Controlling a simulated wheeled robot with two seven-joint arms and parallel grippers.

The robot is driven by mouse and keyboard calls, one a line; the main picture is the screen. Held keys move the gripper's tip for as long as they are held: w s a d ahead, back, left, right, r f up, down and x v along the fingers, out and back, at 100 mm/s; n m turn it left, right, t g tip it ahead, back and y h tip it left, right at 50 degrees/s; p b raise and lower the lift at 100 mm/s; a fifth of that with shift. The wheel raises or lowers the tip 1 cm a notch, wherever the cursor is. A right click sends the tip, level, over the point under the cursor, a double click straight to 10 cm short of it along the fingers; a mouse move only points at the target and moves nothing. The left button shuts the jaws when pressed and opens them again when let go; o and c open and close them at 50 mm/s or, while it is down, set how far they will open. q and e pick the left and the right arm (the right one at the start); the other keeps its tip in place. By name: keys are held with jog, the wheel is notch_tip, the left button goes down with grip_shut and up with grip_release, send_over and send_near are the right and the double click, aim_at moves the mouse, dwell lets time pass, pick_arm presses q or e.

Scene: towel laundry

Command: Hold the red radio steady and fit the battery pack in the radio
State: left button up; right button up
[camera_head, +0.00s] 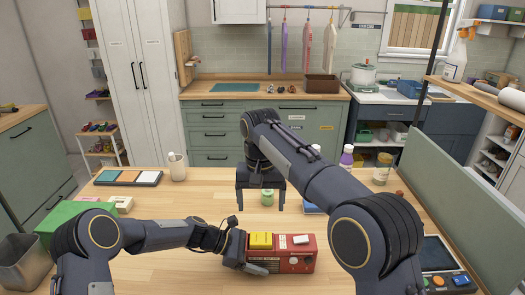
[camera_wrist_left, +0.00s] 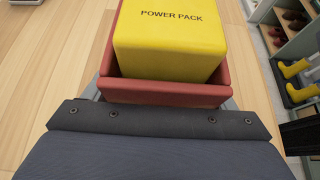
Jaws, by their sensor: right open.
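The red radio (camera_head: 308,259) lies on the wooden table at the lower middle, with a white piece on its top. The yellow battery pack (camera_head: 261,240), marked POWER PACK, sits in the radio's left bay and stands above its rim. The left wrist view shows the pack (camera_wrist_left: 170,45) inside the red bay wall (camera_wrist_left: 165,94); its underside is hidden. My left gripper (camera_head: 246,256) is shut on the radio's left end, one finger along the front. My right gripper (camera_head: 260,203) is open and empty, pointing down behind the radio and apart from the pack.
A small green jar (camera_head: 267,197) shows between my right fingers, which seem nearer; contact cannot be told. A green panel (camera_head: 440,205) borders the right.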

pick_arm(q)
jog(key=shift+o, duration=0.5)
